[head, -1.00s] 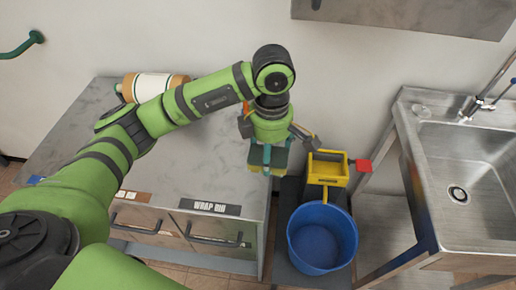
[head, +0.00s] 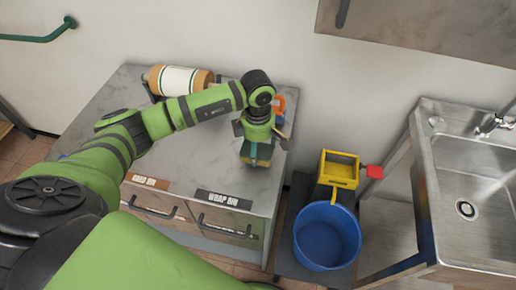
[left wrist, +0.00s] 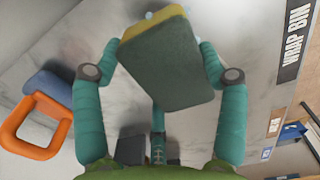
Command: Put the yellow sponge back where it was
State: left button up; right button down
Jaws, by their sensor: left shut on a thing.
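My left gripper (head: 256,146) is shut on the yellow sponge (head: 257,163), above the right part of the grey counter (head: 165,157). In the left wrist view the sponge (left wrist: 138,33) sits between teal fingers, with a dark green scouring face (left wrist: 172,68) toward the camera and a yellow edge. I cannot tell whether the sponge touches the counter top. My right gripper is not in view.
An orange-handled blue object (head: 278,103) lies behind the gripper, also in the left wrist view (left wrist: 52,125). A paper roll (head: 180,80) is at the back. A blue bucket (head: 327,236), yellow wringer (head: 338,170) and steel sink (head: 465,165) are to the right.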

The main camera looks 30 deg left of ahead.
pick_arm(q)
notch_tip(320, 180, down, 2)
jog(key=shift+f+p, duration=0.1)
jog(key=shift+p, duration=0.2)
jog(key=shift+f, duration=0.1)
jog(key=shift+f+b, duration=0.25)
jog(key=shift+b, duration=0.1)
jog(key=o, duration=1)
jog(key=shift+r, duration=0.1)
